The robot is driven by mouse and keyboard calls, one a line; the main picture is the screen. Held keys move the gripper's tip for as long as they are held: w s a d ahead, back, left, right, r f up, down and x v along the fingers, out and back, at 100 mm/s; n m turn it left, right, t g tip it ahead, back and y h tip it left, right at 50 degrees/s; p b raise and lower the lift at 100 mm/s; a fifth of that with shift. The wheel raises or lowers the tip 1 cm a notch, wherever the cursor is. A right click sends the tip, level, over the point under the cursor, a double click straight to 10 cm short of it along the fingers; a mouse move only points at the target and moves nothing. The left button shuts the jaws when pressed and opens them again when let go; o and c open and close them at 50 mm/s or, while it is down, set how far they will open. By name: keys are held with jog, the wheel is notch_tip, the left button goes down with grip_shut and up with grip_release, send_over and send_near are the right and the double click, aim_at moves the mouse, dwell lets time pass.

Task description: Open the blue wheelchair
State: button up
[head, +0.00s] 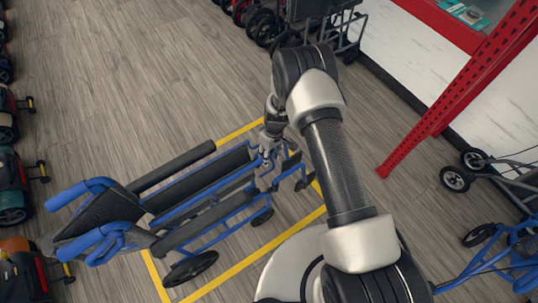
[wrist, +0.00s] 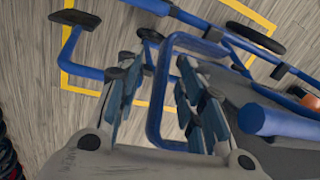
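The blue wheelchair (head: 205,222) stands folded narrow inside a yellow floor outline in the head view. Its push handles are at the lower left and its footrests at the right end. My gripper (head: 268,160) is at its right end, over the front of the frame. In the wrist view my gripper (wrist: 157,72) has its two fingers apart, with a bent blue frame tube (wrist: 155,110) showing between them. I cannot tell whether either finger touches the tube. A footrest (wrist: 75,18) shows at the upper left of the wrist view.
Yellow tape (head: 240,262) marks the floor around the wheelchair. A red perforated post (head: 450,100) stands at the right by a white wall. Scooters (head: 12,185) line the left edge. Dark wheelchairs (head: 318,12) stand at the top, another blue-framed one (head: 500,255) at the lower right. The upper-left floor is clear.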

jog(key=shift+c, duration=0.5)
grip_shut()
